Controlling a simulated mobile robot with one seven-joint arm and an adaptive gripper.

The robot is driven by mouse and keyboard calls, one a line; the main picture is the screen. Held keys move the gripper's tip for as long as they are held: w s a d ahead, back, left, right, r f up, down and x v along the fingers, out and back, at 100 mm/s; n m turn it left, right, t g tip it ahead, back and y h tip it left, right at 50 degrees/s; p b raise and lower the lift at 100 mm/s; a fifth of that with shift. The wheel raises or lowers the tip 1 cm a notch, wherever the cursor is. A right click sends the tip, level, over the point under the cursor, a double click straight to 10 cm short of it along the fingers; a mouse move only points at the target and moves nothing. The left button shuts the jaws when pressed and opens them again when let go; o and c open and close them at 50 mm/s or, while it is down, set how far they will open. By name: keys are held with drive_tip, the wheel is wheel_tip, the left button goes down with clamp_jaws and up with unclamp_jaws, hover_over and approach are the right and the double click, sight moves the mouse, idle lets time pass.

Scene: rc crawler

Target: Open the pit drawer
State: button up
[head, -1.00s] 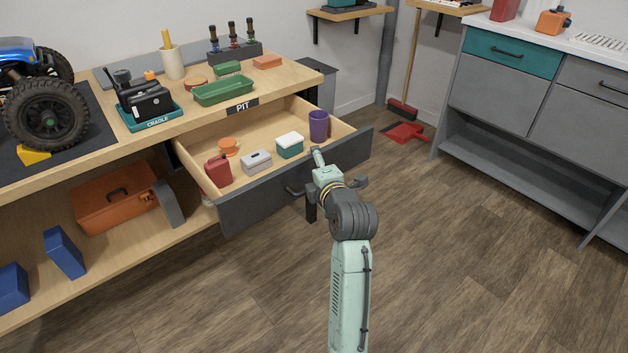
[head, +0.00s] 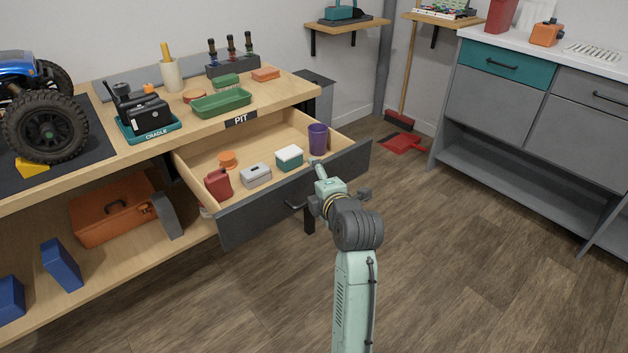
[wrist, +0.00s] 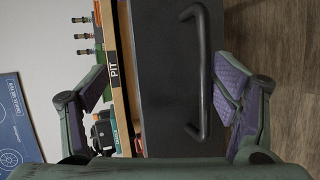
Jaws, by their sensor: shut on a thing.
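The pit drawer (head: 240,218) is pulled out from the bench under the PIT label (head: 240,119), and its contents show. Its dark front has a black bar handle (wrist: 204,75), whose left end (head: 292,206) shows in the head view; my gripper hides the rest. My gripper (head: 322,190) is at the right half of the drawer front. In the wrist view my gripper's fingers (wrist: 160,88) lie on either side of the handle, the right finger nearer to it. Finger contact with the handle cannot be made out.
The drawer holds a red can (head: 218,184), a grey box (head: 256,176), a teal box with a white lid (head: 289,158), a purple cup (head: 318,140) and an orange piece (head: 228,159). A grey cabinet (head: 495,105) stands at the right. The floor (head: 460,270) before the drawer is clear.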

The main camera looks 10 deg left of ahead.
drive_tip(key=s+r, duration=0.2)
drive_tip(key=shift+d+r+t, duration=0.3)
drive_tip(key=shift+d+r, duration=0.1)
drive_tip(key=shift+c, duration=0.4)
drive_tip(key=shift+s+d+r, duration=0.2)
drive_tip(key=shift+s+r, duration=0.15)
drive_tip(key=shift+s, duration=0.05)
drive_tip(key=c, duration=0.6)
drive_tip(key=shift+s+d, duration=0.1)
drive_tip(key=shift+s, duration=0.2)
drive_tip(key=shift+c, duration=1.4)
drive_tip(key=s+d, duration=0.3)
drive_tip(key=s, duration=0.2)
drive_tip(key=shift+s+d+r, duration=0.15)
drive_tip(key=shift+s+r, duration=0.1)
drive_tip(key=shift+s, duration=0.15)
drive_tip(key=shift+f+b, duration=0.1)
drive_tip(key=shift+b, duration=0.35)
